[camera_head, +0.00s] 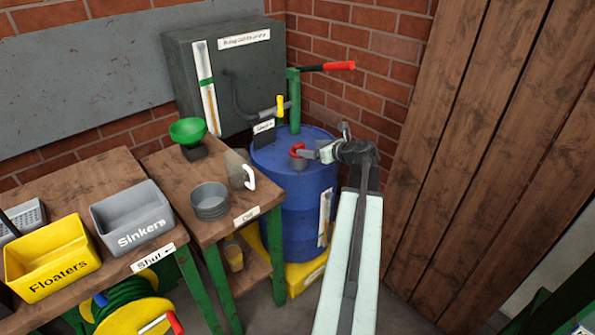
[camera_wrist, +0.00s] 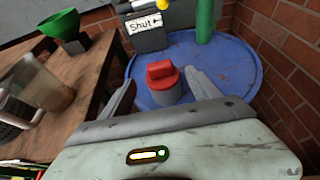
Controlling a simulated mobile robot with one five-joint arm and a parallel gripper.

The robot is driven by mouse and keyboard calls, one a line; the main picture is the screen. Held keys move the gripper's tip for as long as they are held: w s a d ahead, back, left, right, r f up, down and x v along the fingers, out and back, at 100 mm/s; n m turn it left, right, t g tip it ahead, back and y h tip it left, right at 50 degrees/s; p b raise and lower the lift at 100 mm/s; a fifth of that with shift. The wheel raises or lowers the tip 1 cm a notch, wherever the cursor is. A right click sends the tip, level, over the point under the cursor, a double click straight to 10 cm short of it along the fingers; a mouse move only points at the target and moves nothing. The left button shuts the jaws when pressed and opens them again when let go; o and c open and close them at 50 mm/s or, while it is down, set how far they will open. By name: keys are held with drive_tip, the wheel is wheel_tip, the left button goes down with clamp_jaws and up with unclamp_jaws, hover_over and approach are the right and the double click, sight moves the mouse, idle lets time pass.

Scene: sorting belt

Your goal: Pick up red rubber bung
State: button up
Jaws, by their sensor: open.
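The red rubber bung (camera_wrist: 160,74) sits in a grey collar on top of the blue drum (camera_wrist: 222,68) in the wrist view. In the head view the bung (camera_head: 296,151) shows on the lid of the drum (camera_head: 300,215), partly beside my gripper. My gripper (camera_wrist: 158,88) is open, with one finger on each side of the bung and its collar. No contact between fingers and bung is visible. In the head view my gripper (camera_head: 308,154) reaches over the drum lid from the right.
A green pump with a red handle (camera_head: 340,66) rises from the drum. A yellow-handled tap (camera_head: 280,105) with a sign stands at the lid's back. Left is a wooden table with a green funnel (camera_head: 188,131), jug (camera_head: 238,170) and grey bowl (camera_head: 210,201). A plank wall (camera_head: 470,140) is right.

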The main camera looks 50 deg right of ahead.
sight(300, 146)
drive_tip(key=shift+b+x, duration=1.4)
drive_tip(key=shift+x, duration=2.6)
drive_tip(key=shift+s+r, duration=0.1)
clamp_jaws()
